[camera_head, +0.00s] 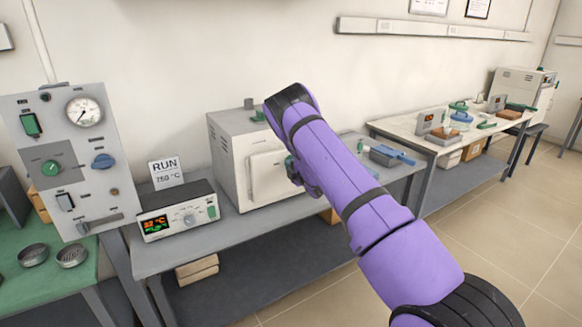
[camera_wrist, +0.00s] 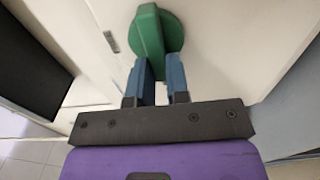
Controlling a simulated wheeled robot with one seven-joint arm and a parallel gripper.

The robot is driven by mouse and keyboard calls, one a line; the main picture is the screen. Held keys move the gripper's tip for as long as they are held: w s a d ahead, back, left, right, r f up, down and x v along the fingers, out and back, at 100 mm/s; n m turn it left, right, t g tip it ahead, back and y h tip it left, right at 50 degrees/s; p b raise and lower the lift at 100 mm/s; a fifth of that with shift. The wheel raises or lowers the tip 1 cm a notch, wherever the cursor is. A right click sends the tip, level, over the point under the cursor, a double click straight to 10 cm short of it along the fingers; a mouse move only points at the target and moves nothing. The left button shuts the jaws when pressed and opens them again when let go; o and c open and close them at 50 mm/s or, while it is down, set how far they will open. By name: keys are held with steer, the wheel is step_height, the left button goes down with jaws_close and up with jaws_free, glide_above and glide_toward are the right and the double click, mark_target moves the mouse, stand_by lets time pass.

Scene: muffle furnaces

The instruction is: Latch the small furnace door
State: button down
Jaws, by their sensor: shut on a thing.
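The small furnace (camera_head: 232,158) is a white box on the grey bench, left of my arm. Its pale door (camera_head: 267,177) sits at the front and looks shut or nearly so; my arm hides its right part. In the wrist view the door (camera_wrist: 220,45) fills much of the picture. A green latch knob (camera_wrist: 150,28) with a raised grip bar on a round base is on the door. My gripper (camera_wrist: 160,70) has its blue fingers on either side of the bar and is shut on it. The bar points roughly along the gripper. My forearm hides the knob in the head view.
A controller box (camera_head: 178,212) with a lit display and a RUN sign (camera_head: 166,171) stand left of the furnace. A blue-handled tool (camera_head: 392,156) lies on the bench to the right. A grey control panel (camera_head: 66,155) stands far left. Tiled floor is clear at right.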

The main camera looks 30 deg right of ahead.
steer(key=c, duration=1.1)
jaws_free()
steer(key=shift+s, duration=0.1)
steer(key=s, duration=1)
steer(key=shift+s+d, duration=0.15)
steer(key=shift+s, duration=0.15)
